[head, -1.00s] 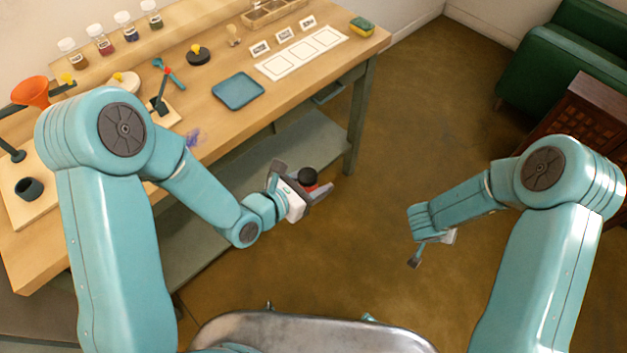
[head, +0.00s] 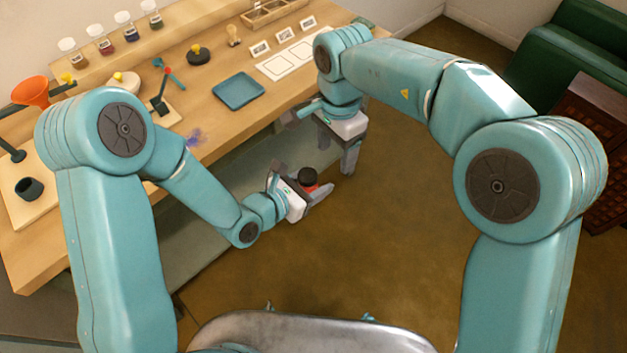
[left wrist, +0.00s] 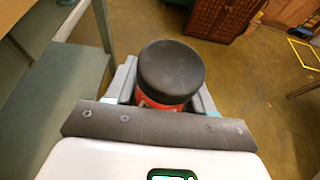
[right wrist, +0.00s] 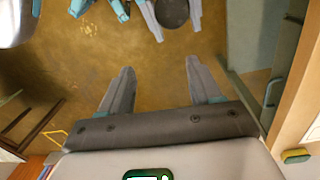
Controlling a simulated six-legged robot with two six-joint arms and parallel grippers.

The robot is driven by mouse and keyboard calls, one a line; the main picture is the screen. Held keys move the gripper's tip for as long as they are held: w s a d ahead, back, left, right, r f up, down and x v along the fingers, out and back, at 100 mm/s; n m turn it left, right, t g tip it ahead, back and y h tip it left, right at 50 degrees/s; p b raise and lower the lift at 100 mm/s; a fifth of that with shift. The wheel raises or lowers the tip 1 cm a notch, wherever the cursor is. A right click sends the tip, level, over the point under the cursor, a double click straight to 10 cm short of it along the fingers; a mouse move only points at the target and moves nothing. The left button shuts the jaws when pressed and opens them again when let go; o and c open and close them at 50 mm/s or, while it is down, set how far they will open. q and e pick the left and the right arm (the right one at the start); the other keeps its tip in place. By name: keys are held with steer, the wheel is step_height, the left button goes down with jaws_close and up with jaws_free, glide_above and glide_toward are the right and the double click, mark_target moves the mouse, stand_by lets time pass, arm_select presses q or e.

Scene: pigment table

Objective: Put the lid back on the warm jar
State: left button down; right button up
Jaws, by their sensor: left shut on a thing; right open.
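A red-orange jar (head: 312,187) with a black round lid (head: 307,176) on top is held in my left gripper (head: 304,180), off the front of the table. In the left wrist view the lid (left wrist: 170,70) covers the jar's top, with a strip of red jar (left wrist: 158,103) below it between the fingers. My right gripper (head: 338,155) is open and empty, up and to the right of the jar, fingers pointing down. In the right wrist view the black lid (right wrist: 173,12) shows at the top edge, beyond my open fingers (right wrist: 155,78).
The wooden table (head: 225,125) holds a blue tray (head: 238,91), a black round piece with a yellow knob (head: 198,54), an orange funnel (head: 30,91) and several small pigment jars (head: 103,42) at the back. Open floor (head: 395,240) lies right of the jar.

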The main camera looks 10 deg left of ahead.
mark_target(308, 175)
steer(key=shift+n+t, duration=0.4)
steer(key=shift+n, duration=0.4)
steer(key=a+r, duration=0.1)
steer(key=s+a+r, duration=0.1)
steer(key=a, duration=0.1)
steer(key=s+a+r, duration=0.1)
steer(key=a, duration=0.1)
steer(key=shift+s+a+r, duration=0.1)
steer(key=shift+s+r, duration=0.05)
steer(key=shift+r, duration=0.05)
steer(key=shift+f, duration=4.05)
steer(key=c, duration=1.1)
steer(key=m, duration=0.3)
